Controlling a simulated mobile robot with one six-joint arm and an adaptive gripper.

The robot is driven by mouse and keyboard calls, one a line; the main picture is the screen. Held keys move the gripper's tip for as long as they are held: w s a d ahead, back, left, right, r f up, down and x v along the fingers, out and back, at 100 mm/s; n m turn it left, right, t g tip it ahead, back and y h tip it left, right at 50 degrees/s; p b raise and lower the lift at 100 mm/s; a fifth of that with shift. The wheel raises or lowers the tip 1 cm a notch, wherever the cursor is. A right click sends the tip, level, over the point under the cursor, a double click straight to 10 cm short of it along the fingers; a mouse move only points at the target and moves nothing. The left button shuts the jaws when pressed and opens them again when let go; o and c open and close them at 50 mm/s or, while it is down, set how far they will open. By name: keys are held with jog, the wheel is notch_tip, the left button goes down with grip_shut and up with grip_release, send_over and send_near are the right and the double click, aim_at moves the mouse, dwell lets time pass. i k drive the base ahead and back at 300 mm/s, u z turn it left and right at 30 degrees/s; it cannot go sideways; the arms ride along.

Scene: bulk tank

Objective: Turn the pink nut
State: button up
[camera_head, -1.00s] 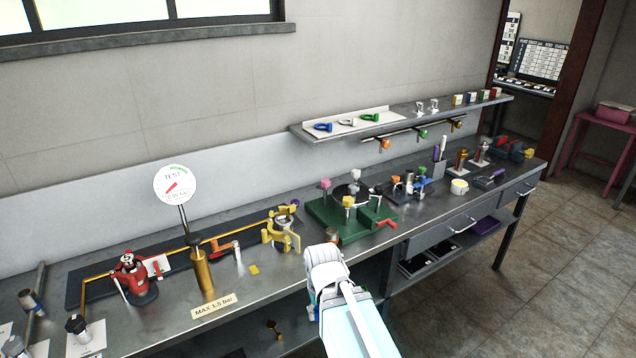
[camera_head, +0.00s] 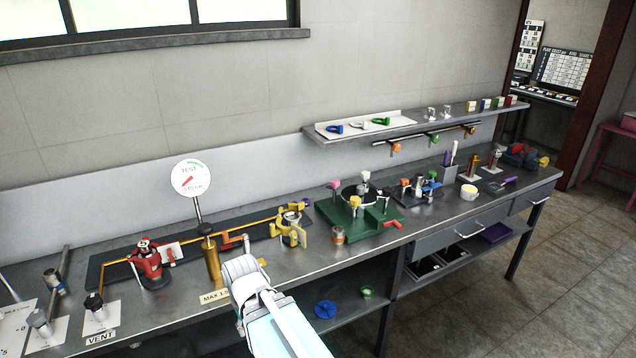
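The pink nut (camera_head: 335,185) sits on top of a post at the back left of a green fixture (camera_head: 333,214) on the bench. It looks like a small pink block; its exact shape is too small to tell. Two other posts on this fixture carry a white top (camera_head: 365,175) and a yellow top (camera_head: 355,202). My arm reaches in from the bottom of the picture. Its white end is over the bench's front edge, left of and nearer than the fixture, well apart from the pink nut. The fingers are hidden, so their opening does not show.
A red handle (camera_head: 392,224) sticks out at the fixture's front right. A copper-coloured cup (camera_head: 338,235) stands before it. A yellow clamp (camera_head: 293,232) and the test gauge (camera_head: 193,178) stand to the left. A shelf (camera_head: 400,132) hangs behind. Bare bench lies around the cup.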

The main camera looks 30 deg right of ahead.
aim_at(334, 183)
jog(key=u, duration=1.15)
jog(key=i, duration=0.6)
jog(key=z, duration=2)
